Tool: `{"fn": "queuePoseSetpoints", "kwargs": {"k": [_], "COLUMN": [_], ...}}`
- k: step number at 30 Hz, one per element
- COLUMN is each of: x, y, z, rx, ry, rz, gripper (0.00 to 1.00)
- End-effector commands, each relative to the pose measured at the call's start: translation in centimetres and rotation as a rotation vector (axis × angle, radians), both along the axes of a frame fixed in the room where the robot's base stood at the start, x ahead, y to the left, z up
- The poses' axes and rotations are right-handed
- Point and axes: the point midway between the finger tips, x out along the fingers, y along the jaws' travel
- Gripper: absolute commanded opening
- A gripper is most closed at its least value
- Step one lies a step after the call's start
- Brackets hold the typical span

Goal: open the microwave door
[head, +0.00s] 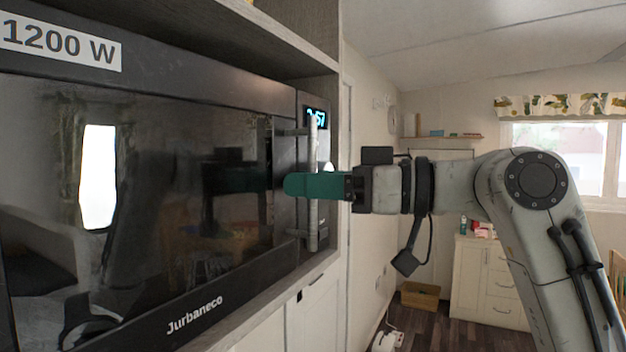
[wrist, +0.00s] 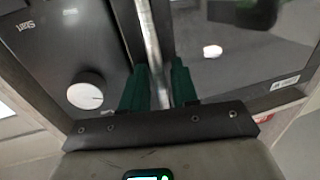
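The black microwave (head: 150,190) fills the left of the head view, and its door (head: 150,150) looks shut. A vertical silver bar handle (head: 313,232) is on its right side, and it also shows in the wrist view (wrist: 151,40). My gripper (head: 292,185) reaches the handle from the right, at about its mid-height. In the wrist view my gripper's two green fingers (wrist: 160,80) stand on either side of the bar. A gap shows between the bar and the right finger, so the gripper looks open around the handle. Contact on the left finger is unclear.
The microwave sits in a cabinet niche, with a shelf (head: 225,32) above and a white cabinet front (head: 318,305) below. A round knob (wrist: 86,91) and the start button are on the control panel. A cream drawer unit (head: 480,280) stands at the back right.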

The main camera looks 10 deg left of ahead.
Motion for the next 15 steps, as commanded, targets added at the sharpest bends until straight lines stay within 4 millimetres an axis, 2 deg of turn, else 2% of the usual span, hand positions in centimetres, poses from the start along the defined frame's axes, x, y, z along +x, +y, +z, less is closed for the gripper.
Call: {"fn": "queuePoseSetpoints", "kwargs": {"k": [3,12,15], "x": [0.00,0.01,0.00], "y": [-0.01,-0.03,-0.04], "z": [-0.03,-0.02,-0.01], "rx": [0.000,0.000,0.000], "ry": [0.000,0.001,0.001], "rz": [0.000,0.000,0.000], "gripper": [0.29,0.00,0.00]}}
